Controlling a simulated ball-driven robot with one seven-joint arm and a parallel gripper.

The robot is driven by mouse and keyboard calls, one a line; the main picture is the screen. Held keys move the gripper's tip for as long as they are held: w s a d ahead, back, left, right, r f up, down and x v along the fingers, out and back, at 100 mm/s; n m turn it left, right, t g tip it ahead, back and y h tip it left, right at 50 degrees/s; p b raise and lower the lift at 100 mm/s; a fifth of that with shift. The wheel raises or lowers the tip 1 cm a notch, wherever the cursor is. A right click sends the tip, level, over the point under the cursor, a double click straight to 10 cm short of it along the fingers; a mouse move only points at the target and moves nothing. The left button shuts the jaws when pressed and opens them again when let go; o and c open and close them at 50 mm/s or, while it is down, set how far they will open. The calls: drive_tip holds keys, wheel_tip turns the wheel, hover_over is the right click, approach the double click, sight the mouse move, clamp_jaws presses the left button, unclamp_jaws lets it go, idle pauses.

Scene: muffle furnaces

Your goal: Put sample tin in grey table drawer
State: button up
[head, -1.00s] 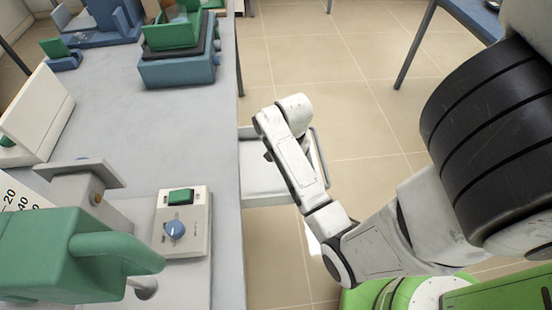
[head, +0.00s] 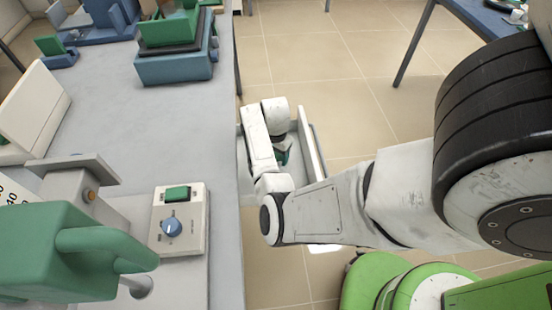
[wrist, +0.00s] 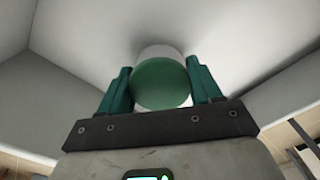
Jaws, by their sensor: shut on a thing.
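The sample tin (wrist: 160,82) shows in the wrist view as a round tin with a green end and a whitish side. My gripper (wrist: 162,88) has its two teal fingers shut on it, one on each side. The grey table drawer (head: 311,150) stands pulled out from the table's right side in the head view. My gripper (head: 283,152) points down inside the drawer's outline there, and my arm hides most of it and the tin. Pale drawer walls (wrist: 62,95) surround the tin in the wrist view. I cannot tell whether the tin touches the drawer floor.
The grey table (head: 110,130) carries a green-handled device (head: 60,250), a control box with a blue knob (head: 178,225) and a blue-green furnace (head: 175,55). Another blue table (head: 480,18) stands at the upper right. The tiled floor (head: 345,60) between the tables is clear.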

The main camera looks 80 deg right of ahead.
drive_tip(key=shift+f, duration=0.7)
drive_tip(key=shift+f, duration=0.2)
drive_tip(key=o, duration=1.1)
